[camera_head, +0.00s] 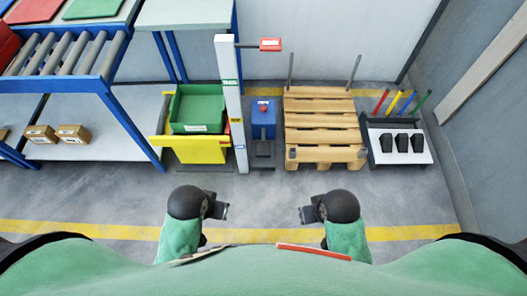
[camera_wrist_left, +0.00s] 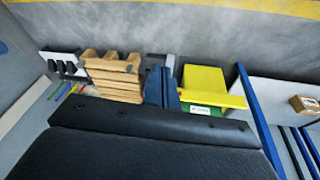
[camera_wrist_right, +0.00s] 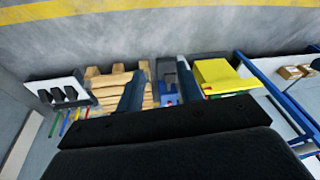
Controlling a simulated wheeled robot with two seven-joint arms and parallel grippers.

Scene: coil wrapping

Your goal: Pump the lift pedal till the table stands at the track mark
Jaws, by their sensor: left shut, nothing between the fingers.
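The yellow lift table (camera_head: 205,152) stands low beside a tall white post (camera_head: 232,100) and carries a green crate (camera_head: 198,108). The post bears green and yellow marks, and I cannot tell which is the track mark. A blue pump unit (camera_head: 263,118) with a red top stands right of the post. A dark pedal (camera_head: 263,150) is at its front, near the floor. My left gripper (camera_head: 224,211) is shut and empty, in front of the lift table and apart from it. My right gripper (camera_head: 303,214) is open and empty, in front of the pallet and apart from the pedal.
A roller conveyor (camera_head: 60,55) on a blue frame is at the left, with cardboard boxes (camera_head: 72,134) on its lower shelf. Stacked wooden pallets (camera_head: 322,125) stand right of the pump. A rack with coloured rods (camera_head: 401,135) is farther right. The floor before me is clear.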

